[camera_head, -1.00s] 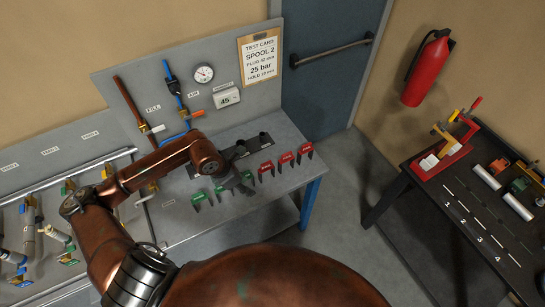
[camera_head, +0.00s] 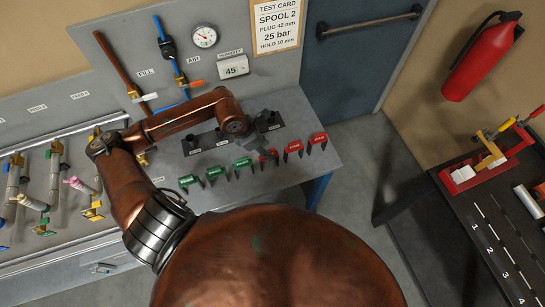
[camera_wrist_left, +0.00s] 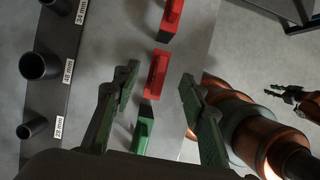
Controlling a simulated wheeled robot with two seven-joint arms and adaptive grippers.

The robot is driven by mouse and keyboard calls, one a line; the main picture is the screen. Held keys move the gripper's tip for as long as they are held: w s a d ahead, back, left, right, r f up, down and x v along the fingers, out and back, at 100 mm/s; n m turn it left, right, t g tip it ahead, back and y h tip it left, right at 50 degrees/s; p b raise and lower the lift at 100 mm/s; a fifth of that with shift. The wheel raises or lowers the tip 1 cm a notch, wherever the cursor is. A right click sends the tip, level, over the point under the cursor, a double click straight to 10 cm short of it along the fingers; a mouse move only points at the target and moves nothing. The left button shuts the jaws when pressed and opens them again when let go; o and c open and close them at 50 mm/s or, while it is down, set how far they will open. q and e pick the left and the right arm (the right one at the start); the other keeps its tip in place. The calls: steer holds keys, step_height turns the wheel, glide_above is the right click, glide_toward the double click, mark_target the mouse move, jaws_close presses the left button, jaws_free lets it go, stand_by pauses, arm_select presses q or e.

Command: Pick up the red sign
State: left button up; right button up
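Three red signs stand in a row at the right end of the bench, continuing a row of green signs (camera_head: 214,173). The nearest red sign (camera_head: 270,156) is partly covered by my left gripper (camera_head: 256,148) in the head view. In the left wrist view that red sign (camera_wrist_left: 157,74) lies between and beyond the open fingers, which do not appear to touch it. A second red sign (camera_head: 293,147) and a third (camera_head: 317,139) stand to its right. My right gripper (camera_wrist_left: 290,97) shows small at the right edge of the left wrist view, its fingers apart.
A dark block with several tubes (camera_wrist_left: 35,66) lies beside the sign row. A green sign (camera_wrist_left: 143,134) stands close to the left fingers. The bench (camera_head: 318,163) ends just beyond the red signs. A dark table (camera_head: 455,198) stands at the right.

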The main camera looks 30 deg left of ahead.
mark_target(270, 150)
arm_select(q)
steer(key=shift+x, duration=0.8)
steer(key=shift+p+x, duration=0.4)
steer(key=shift+x, duration=0.4)
steer(key=p+x, duration=0.1)
steer(key=x, duration=0.2)
steer(key=shift+w+d+f, duration=0.15)
steer(key=shift+w+f, duration=0.05)
steer(key=shift+f, duration=0.1)
steer(key=shift+w+d+f, duration=0.1)
steer(key=shift+w+f, duration=0.05)
steer(key=shift+f, duration=0.4)
arm_select(e)
steer(key=shift+w+r, duration=0.35)
steer(key=shift+r, duration=0.5)
arm_select(q)
steer(key=shift+c, duration=0.6)
jaws_close()
arm_select(e)
steer(key=shift+w+d, duration=0.1)
